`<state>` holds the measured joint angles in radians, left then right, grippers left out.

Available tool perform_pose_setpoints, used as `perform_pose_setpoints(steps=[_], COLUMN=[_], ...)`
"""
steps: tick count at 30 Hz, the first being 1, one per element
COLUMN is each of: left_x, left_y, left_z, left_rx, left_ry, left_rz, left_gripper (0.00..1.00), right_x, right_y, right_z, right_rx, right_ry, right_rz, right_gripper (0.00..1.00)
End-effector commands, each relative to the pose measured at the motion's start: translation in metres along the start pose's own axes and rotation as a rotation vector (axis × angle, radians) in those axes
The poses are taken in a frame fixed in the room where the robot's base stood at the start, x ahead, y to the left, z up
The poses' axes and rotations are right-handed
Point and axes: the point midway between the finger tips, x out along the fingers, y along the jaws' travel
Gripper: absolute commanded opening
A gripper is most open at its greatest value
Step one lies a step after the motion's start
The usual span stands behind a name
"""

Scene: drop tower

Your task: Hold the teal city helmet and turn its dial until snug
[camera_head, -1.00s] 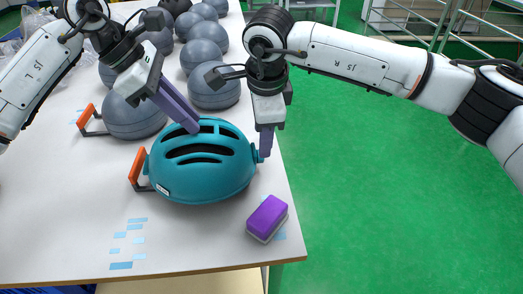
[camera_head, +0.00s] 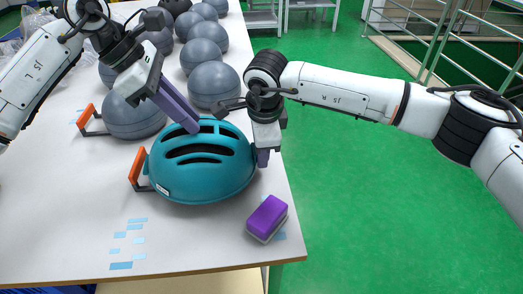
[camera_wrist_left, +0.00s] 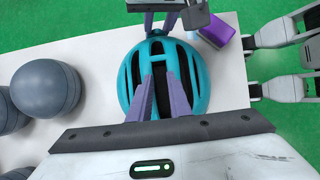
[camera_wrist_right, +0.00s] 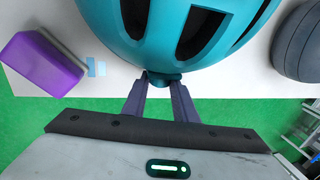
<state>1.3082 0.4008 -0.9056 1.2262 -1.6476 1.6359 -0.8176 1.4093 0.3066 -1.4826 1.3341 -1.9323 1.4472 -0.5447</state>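The teal helmet (camera_head: 203,170) sits dome up near the table's front right corner. It also shows in the left wrist view (camera_wrist_left: 195,70) and right wrist view (camera_wrist_right: 170,25). My left gripper (camera_head: 192,127) comes down on top of the helmet. A small teal dial (camera_wrist_right: 164,78) sticks out of the helmet's right edge. My right gripper (camera_wrist_right: 160,85) has its fingertips at the dial, one on each side, with a gap between them. Whether they press on it is unclear.
A purple and grey sponge-like block (camera_head: 267,218) lies at the front right. An orange-ended bracket (camera_head: 137,168) stands against the helmet's left side. Several grey domes (camera_head: 135,118) fill the table behind. Blue tape marks (camera_head: 121,265) lie front left. Green floor is clear at right.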

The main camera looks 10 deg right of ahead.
Motion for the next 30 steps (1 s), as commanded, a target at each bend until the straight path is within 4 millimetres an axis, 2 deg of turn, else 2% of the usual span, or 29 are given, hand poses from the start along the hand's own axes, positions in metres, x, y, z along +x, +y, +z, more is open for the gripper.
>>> perform_pose_setpoints(steps=[1, 7, 18, 30], left_x=[0.0083, 0.0083, 0.0084, 0.0084], left_y=[-0.0022, -0.0022, -0.0022, -0.0023], left_z=[-0.0083, -0.0083, -0.0083, -0.0082], left_rx=[-0.010, -0.010, -0.011, -0.011], left_ry=[0.018, 0.018, 0.018, 0.018], left_rz=[-0.014, -0.014, -0.014, -0.014], left_gripper=[0.17, 0.17, 0.17, 0.17], right_x=[0.0010, 0.0012, 0.0029, 0.0041], right_y=[0.0012, -0.0001, -0.0048, -0.0070], right_z=[0.0002, 0.0001, -0.0003, -0.0009], right_rx=[-0.001, 0.000, -0.015, -0.027], right_ry=[0.000, 0.004, 0.008, 0.007], right_rz=[0.003, 0.029, 0.235, 0.374], right_gripper=[0.03, 0.03, 0.03, 0.04])
